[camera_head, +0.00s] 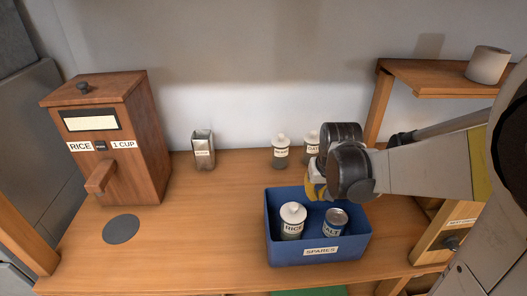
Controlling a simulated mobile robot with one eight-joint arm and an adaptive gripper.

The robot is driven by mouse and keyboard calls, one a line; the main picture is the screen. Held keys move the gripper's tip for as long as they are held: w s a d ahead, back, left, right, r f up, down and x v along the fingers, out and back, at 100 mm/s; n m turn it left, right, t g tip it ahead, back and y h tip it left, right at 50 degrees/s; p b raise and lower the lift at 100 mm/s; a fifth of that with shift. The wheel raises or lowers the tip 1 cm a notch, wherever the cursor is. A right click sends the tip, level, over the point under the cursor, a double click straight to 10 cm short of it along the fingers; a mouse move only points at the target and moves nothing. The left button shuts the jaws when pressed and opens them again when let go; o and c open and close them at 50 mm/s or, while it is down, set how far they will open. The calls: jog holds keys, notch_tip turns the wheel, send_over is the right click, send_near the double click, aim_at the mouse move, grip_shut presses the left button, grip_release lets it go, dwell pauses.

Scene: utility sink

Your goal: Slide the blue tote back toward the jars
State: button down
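The blue tote (318,256), labelled SPARES, sits near the front edge of the wooden counter, right of centre. In it stand a white-lidded jar labelled RICE (292,222) and a blue-banded can (335,222). Two white-lidded jars stand behind the tote by the wall: the left jar (281,152) and the right jar (311,143), which is partly hidden by my arm. My gripper (316,186) is over the tote's back right part, with a yellow piece showing. Its fingers are mostly hidden behind the wrist, so I cannot tell whether it touches the tote.
A wooden rice dispenser (115,150) stands at the left with a dark round disc (121,229) before it. A metal tin (203,150) is near the wall. A wooden shelf (440,78) with a white roll (488,64) is at right. The counter's middle is clear.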

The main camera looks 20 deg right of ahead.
aim_at(310, 214)
jog(key=b+x, duration=0.3)
jog(key=x, duration=0.8)
jog(key=shift+w+d+b, duration=0.1)
jog(key=shift+d+b, duration=0.1)
jog(key=shift+b, duration=0.15)
jog(key=w+d, duration=0.1)
jog(key=w, duration=0.4)
jog(key=w+d, duration=0.2)
jog(key=w, duration=0.3)
jog(key=w+d, duration=0.2)
jog(key=w, duration=0.3)
jog(key=shift+w+d+b, duration=0.1)
jog(key=shift+b, duration=0.3)
jog(key=shift+r, duration=0.1)
